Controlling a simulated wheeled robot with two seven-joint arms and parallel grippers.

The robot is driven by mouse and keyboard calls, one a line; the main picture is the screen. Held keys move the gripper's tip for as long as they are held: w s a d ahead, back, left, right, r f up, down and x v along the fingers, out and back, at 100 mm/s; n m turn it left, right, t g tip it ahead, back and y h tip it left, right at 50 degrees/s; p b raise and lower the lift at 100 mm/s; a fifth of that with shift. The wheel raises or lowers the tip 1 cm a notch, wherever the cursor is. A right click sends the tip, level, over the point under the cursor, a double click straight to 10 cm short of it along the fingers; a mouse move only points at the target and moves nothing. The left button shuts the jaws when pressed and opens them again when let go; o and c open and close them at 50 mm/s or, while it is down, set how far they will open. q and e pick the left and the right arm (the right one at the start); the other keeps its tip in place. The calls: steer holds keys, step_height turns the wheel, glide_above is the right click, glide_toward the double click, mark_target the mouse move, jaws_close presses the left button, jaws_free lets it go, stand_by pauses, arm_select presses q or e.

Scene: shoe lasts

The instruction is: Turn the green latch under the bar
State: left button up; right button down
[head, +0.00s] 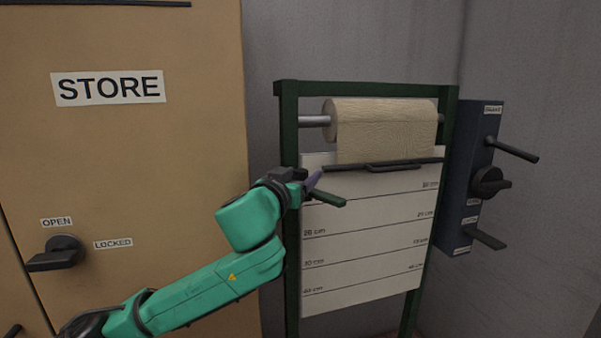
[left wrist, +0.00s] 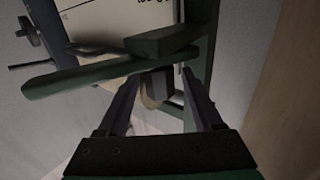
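The green latch (head: 328,198) is a short dark green lever at the left post of the frame, below the dark bar (head: 385,166). In the head view it points right and slightly down. My left gripper (head: 312,181) is beside the latch's left end, just under the left end of the bar. In the left wrist view a long green lever, apparently the latch (left wrist: 80,78), crosses in front of the fingertips. The left fingers (left wrist: 162,78) stand apart with a gap between them. Contact with the latch cannot be told. My right gripper is not in view.
A paper roll (head: 385,125) hangs above the bar in a green frame (head: 290,145). A white marked board (head: 360,240) is below. A dark box (head: 470,180) with protruding handles is at right. A STORE cabinet (head: 150,170) with a black knob (head: 62,250) is at left.

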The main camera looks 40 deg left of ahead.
arm_select(q)
jaws_close()
stand_by(1.2)
